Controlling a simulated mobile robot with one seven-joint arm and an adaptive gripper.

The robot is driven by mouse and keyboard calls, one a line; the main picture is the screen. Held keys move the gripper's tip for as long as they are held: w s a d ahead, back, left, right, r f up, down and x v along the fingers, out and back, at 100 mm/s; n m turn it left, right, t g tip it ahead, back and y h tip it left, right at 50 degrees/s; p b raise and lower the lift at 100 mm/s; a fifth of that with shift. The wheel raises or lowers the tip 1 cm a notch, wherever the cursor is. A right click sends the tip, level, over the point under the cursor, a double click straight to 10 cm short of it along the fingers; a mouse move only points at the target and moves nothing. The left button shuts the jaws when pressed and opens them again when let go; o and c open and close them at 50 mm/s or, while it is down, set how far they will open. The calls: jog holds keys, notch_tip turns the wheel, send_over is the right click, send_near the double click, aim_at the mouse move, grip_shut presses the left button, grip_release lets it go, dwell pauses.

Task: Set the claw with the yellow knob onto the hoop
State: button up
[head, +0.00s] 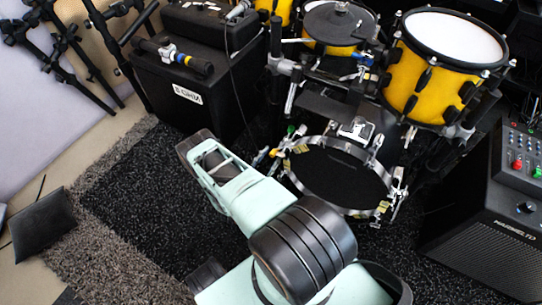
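The hoop (335,208) is a pale metal ring around a dark drum face, low in the middle of the head view. Several small metal claws with coloured knobs sit around its rim. A small yellow-knobbed piece (273,153) shows at its left edge, beside blue and green ones. Another yellow spot (383,206) shows at its lower right. I cannot tell which is the task's claw. My mint-and-black arm reaches up-left, and its end with my gripper (196,146) is left of the hoop, apart from it. Its fingers are too unclear to read.
A black amplifier (185,100) stands behind my arm, with a microphone-like item (180,57) on top. Yellow drums (425,85) stand behind the hoop. A speaker-mixer (490,220) is at right. The dark carpet (130,205) at left is mostly clear.

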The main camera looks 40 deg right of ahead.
grip_shut()
jog(key=shift+w+a+r+m+p, duration=0.15)
jog(key=shift+r+m+p, duration=0.7)
jog(key=shift+m, duration=1.2)
jog(key=shift+w+d+r+m+p, duration=0.15)
jog(key=shift+r+m+p, duration=0.7)
jog(key=shift+m, duration=1.25)
jog(key=shift+w+a+r+m+p, duration=0.15)
jog(key=shift+r+m+p, duration=0.7)
jog(key=shift+m, duration=1.2)
jog(key=shift+r, duration=0.15)
grip_release()
jog(key=shift+s, duration=0.1)
